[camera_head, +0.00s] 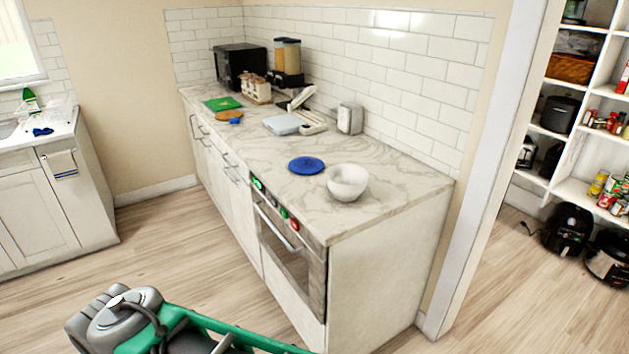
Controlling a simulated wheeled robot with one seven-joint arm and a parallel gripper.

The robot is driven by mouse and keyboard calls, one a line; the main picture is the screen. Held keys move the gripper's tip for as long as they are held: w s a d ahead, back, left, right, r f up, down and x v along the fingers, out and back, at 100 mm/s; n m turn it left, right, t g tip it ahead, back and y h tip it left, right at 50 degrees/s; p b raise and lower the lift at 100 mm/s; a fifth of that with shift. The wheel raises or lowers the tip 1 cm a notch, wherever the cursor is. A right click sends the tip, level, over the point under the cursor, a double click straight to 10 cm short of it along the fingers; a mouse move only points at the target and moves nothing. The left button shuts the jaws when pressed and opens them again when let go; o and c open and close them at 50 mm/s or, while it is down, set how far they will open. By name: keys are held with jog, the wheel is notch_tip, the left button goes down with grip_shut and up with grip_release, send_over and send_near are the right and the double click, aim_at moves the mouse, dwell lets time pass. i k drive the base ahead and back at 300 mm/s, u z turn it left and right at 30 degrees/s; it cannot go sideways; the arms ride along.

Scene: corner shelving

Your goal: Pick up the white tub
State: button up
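A white, round, bowl-like tub (347,182) stands upright on the near right end of the marble-patterned counter (390,190). It is the only round white vessel I can make out clearly, and its inside looks empty. A blue round lid or plate (306,165) lies flat just to its left, apart from it. Part of my grey and green arm shows at the bottom left, low in front of the counter and well away from the tub. My gripper's fingers are not in view.
Farther along the counter are a pale flat container (283,123), a grey box-shaped item (350,118), a green board (222,103) and a black microwave (240,64). Pantry shelves (575,140) stand at the right behind a white door frame (490,170). The wooden floor before the counter is open.

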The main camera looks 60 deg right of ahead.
aim_at(346, 182)
jog(key=z, duration=0.3)
jog(key=i, duration=0.9)
jog(key=z, duration=1.3)
jog(key=i, duration=0.7)
jog(key=z, duration=0.65)
